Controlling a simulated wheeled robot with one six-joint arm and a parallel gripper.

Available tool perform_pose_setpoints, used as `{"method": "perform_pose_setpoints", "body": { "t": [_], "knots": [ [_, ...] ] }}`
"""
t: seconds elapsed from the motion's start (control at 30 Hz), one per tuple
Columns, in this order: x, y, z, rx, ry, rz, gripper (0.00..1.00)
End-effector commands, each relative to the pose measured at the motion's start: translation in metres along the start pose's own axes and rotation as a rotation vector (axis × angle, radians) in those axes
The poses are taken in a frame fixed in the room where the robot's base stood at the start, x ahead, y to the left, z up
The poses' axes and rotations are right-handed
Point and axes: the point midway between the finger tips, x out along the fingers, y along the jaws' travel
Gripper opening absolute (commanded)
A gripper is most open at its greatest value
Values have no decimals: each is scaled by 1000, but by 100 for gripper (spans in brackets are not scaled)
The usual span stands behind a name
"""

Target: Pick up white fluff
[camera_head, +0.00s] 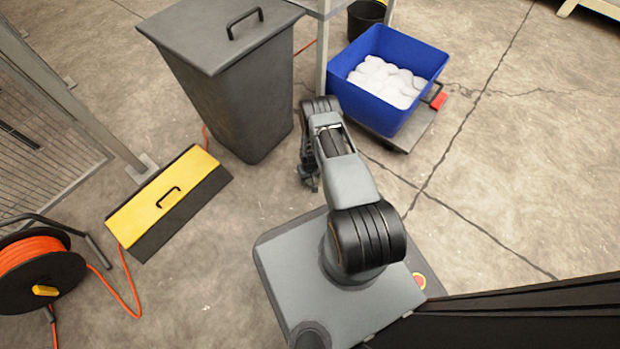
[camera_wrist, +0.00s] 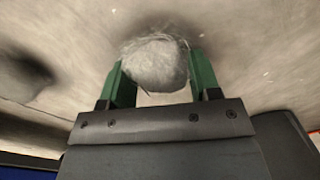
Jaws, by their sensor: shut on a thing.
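A rounded, fibrous clump of white fluff (camera_wrist: 155,66) sits between the two green fingers of my gripper (camera_wrist: 160,80) in the wrist view. The fingers touch it on both sides, and the gripper is shut on it. Concrete floor shows behind the clump. In the head view my gripper (camera_head: 309,180) is partly hidden beside the arm, low between the grey bin and the blue crate, and the held fluff cannot be made out there. More white fluff (camera_head: 385,80) lies in the blue crate (camera_head: 416,51).
The blue crate stands on a low dolly (camera_head: 412,130). A grey lidded bin (camera_head: 225,100) is left of my arm. A yellow and black box (camera_head: 165,205), an orange cable reel (camera_head: 38,270) and its cable lie further left.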

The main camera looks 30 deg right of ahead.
Motion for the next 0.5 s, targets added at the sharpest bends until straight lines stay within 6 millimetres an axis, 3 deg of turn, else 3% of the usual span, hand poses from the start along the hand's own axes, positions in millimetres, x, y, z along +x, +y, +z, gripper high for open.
{"method": "perform_pose_setpoints", "body": {
  "t": [0.5],
  "knots": [
    [-9, 0, 0, 0, 1, 0, 48]
  ]
}}
